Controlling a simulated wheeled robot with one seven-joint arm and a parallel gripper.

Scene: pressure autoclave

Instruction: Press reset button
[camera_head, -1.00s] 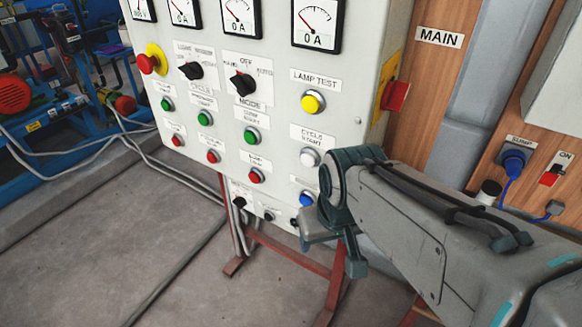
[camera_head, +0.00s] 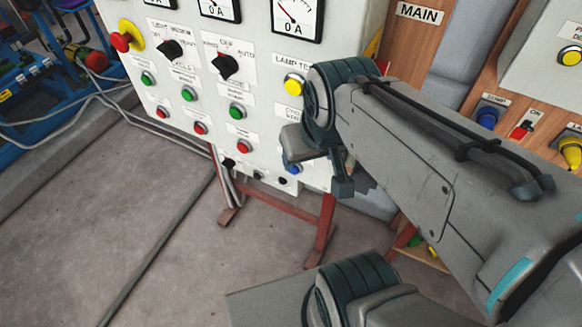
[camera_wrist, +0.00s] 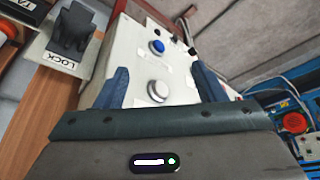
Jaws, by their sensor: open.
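The white control panel (camera_head: 185,95) carries rows of buttons. A blue button (camera_head: 292,167) sits low in its right column, partly behind my arm; its label is not readable, so I cannot confirm it is the reset button. In the wrist view the blue button (camera_wrist: 157,46) lies just beyond a white button (camera_wrist: 158,90). My gripper (camera_wrist: 162,72) is open and empty, its two blue fingers apart, with the white button in view between them. The gap to the panel is unclear. In the head view my arm hides the white button.
A red-and-yellow emergency stop (camera_head: 122,40) is at upper left. A wooden board with switches stands at right. The floor (camera_head: 165,240) in front is clear.

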